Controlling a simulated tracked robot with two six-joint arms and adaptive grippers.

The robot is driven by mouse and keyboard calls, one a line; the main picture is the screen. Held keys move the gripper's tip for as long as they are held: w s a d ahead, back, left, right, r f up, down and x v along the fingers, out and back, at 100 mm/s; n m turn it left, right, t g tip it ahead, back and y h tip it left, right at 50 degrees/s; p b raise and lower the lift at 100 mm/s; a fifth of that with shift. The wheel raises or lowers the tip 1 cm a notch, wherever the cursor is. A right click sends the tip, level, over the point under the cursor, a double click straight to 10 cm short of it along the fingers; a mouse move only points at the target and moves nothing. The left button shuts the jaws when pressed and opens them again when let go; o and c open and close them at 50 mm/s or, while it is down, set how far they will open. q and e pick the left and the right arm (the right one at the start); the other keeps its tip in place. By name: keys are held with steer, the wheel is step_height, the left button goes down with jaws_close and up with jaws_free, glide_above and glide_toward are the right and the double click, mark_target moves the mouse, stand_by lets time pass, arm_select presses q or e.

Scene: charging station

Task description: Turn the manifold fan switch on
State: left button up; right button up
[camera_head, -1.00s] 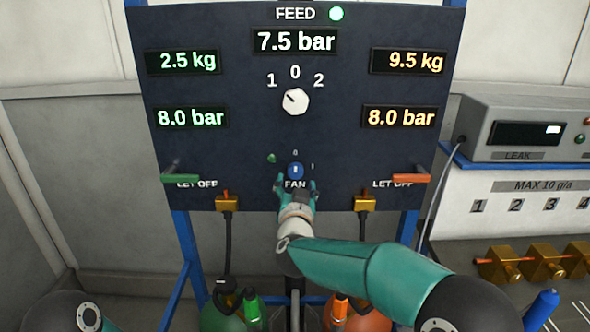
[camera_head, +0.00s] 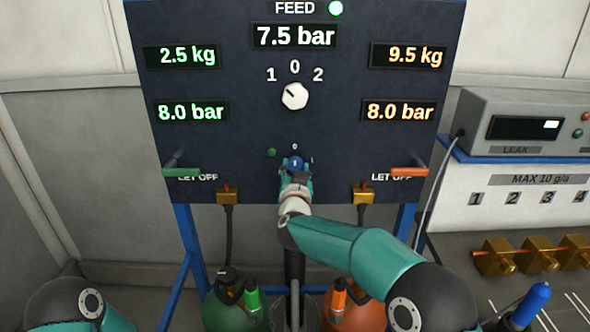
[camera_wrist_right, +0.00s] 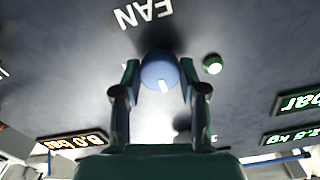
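The fan switch is a blue round knob (camera_head: 295,163) low in the middle of the dark panel, with a white mark pointing up toward the small 0; a 1 is at its right. My right gripper (camera_head: 296,168) has its fingers on both sides of the knob. In the right wrist view, the fingertips (camera_wrist_right: 160,75) appear to touch the knob (camera_wrist_right: 159,70) at both edges. The FAN label (camera_wrist_right: 144,13) shows upside down there, and my gripper hides it in the head view. A small dark green lamp (camera_head: 271,152) is left of the knob. My left gripper is out of view.
Above the knob is a white selector (camera_head: 294,96) marked 1, 0, 2. A green lever (camera_head: 181,172) and an orange lever (camera_head: 400,172) stick out at the panel's sides. Brass fittings (camera_head: 363,195) hang below. A grey leak tester (camera_head: 525,125) stands at the right.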

steer(key=shift+c, duration=1.4)
